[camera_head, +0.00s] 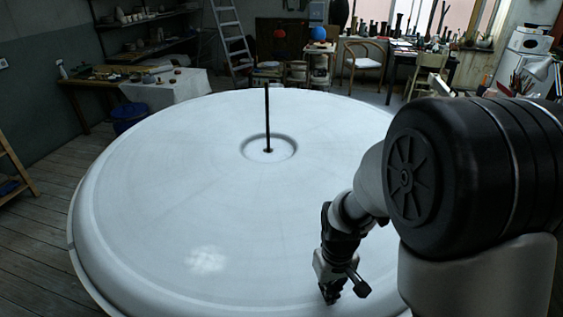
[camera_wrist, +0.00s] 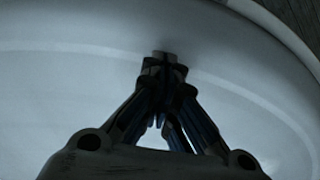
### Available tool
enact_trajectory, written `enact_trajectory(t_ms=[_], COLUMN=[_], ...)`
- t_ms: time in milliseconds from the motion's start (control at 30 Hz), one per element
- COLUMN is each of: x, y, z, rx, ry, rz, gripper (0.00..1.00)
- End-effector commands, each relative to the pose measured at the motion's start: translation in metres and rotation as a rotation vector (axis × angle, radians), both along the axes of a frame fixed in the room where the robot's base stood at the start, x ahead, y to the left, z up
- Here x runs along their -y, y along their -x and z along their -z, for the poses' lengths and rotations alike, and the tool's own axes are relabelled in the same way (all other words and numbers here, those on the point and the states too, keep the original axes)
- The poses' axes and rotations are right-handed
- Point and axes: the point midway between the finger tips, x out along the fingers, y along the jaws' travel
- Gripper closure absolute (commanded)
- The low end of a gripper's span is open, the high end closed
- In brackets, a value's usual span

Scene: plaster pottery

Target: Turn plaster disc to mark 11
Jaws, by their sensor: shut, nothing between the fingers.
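The large white plaster disc (camera_head: 180,190) fills the middle of the head view, with a raised rim and a round recess at its centre. A thin dark rod (camera_head: 267,115) stands upright in that recess. A pale rough patch (camera_head: 206,260) lies on the near left of the disc. I cannot make out any numbered marks. My gripper (camera_head: 330,294) is over the near right part of the disc, pointing down. In the wrist view my gripper (camera_wrist: 165,62) is shut and empty, its fingertips together above the white surface (camera_wrist: 60,90). Whether the tips touch it I cannot tell.
A cloth-covered table (camera_head: 175,92) and a blue bucket (camera_head: 130,117) stand at the back left. A ladder (camera_head: 232,40), a wooden chair (camera_head: 362,55) and cluttered workbenches are at the back. Bare wooden floor (camera_head: 40,235) is free on the left.

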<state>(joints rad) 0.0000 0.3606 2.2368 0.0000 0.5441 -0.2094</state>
Motion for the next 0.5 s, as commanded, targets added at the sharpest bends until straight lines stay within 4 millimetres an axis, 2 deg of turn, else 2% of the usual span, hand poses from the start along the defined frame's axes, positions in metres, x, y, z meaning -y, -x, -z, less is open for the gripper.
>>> enact_trajectory(t_ms=[500], x=[0.0], y=[0.0], z=[0.014], rx=[0.0], ry=[0.0], rz=[0.0], gripper=[1.0])
